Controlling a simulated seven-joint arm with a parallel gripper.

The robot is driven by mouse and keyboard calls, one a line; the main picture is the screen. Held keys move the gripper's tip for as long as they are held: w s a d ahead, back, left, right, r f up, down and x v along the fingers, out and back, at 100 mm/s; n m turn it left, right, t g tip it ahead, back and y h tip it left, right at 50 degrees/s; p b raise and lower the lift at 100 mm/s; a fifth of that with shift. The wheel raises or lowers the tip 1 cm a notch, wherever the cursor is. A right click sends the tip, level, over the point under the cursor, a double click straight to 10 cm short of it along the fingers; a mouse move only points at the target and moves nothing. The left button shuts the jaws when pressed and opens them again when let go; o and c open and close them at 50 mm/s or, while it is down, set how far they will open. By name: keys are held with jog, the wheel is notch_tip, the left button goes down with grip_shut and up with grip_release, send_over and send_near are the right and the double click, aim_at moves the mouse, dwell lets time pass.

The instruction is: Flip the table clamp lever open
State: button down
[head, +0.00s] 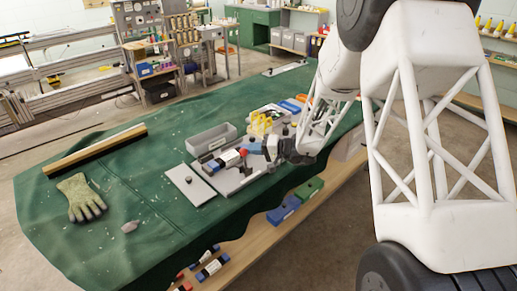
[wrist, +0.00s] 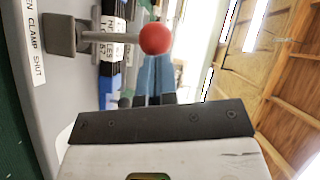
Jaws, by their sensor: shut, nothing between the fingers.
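The clamp lever shows in the wrist view as a thin metal rod (wrist: 108,37) with a red ball knob (wrist: 155,38) at its right end. Its left end sits in a grey block (wrist: 62,34). A white label strip (wrist: 33,40) beside the block reads "CLAMP SHUT", with the other end partly cut off. In the head view my gripper (head: 271,150) is low over the green table, close to a small red spot (head: 243,152), likely the knob.
The green-covered table (head: 130,225) holds a grey bin (head: 211,139), a pale plate with a dark knob (head: 188,186), yellow parts (head: 260,124), a glove (head: 80,198) and a wooden bar (head: 95,150). Blue (head: 284,209) and green (head: 308,188) boxes stand on the shelf below.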

jog(key=shift+s+a+r+n+h, duration=0.2)
jog(key=shift+s+a+n+h, duration=0.5)
jog(key=shift+s+a+n, duration=0.25)
jog(key=shift+s+a+f+n+t+h, duration=0.2)
jog(key=shift+s+a+n+t+h, duration=0.3)
jog(key=shift+s+a+n+h, duration=0.25)
jog(key=w+r+v, duration=0.1)
jog(key=w+v, duration=0.1)
jog(key=v, duration=1.1)
jog(key=shift+w+r, duration=0.2)
jog(key=shift+w, duration=0.05)
jog(key=shift+d, duration=0.1)
